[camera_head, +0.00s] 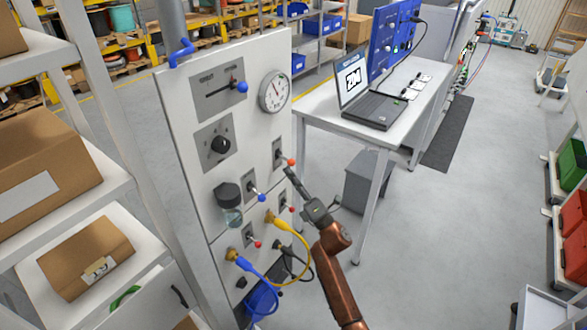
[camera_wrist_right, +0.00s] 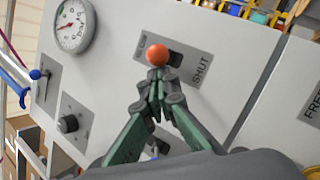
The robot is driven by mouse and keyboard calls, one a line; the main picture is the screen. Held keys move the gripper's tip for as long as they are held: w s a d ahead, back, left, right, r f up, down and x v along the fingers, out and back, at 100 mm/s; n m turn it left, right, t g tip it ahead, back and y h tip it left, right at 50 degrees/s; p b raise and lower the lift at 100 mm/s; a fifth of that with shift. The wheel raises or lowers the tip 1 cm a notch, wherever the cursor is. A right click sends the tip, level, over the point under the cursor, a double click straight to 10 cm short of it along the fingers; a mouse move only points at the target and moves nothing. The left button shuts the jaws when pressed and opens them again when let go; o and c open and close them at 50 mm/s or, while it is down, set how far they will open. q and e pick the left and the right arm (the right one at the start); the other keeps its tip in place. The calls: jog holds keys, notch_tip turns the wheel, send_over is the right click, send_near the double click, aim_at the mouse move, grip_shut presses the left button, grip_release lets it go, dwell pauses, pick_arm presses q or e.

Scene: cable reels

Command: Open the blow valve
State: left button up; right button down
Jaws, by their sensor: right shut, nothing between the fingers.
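The white control panel (camera_head: 241,145) carries a small lever with an orange ball knob (camera_head: 291,162) on a grey plate. In the right wrist view the orange knob (camera_wrist_right: 157,55) stands just beyond my fingertips, and the plate reads "SHUT" (camera_wrist_right: 201,71) on its right. A second word on the plate's left is too small to read. My right gripper (camera_head: 288,172) is shut and empty; its fingertips also show in the wrist view (camera_wrist_right: 157,92), close behind the knob. I cannot tell whether they touch it. My left gripper is out of view.
The panel also has a gauge (camera_head: 274,91), a black rotary knob (camera_head: 220,145), a blue-knobbed slider (camera_head: 241,87) and small levers with blue (camera_head: 261,198) and red knobs below. Yellow (camera_head: 305,258) and blue cables hang low. A laptop table (camera_head: 338,105) stands right of the panel.

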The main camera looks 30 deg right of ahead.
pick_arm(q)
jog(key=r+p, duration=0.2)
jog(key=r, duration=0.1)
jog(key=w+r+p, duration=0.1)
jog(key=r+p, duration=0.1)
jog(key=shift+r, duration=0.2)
pick_arm(e)
jog(key=s+f+g, duration=0.1)
jog(key=s+g, duration=0.1)
jog(key=s, duration=1)
jog(key=shift+d+n, duration=0.15)
jog(key=shift+n, duration=0.15)
jog(key=shift+f, duration=0.15)
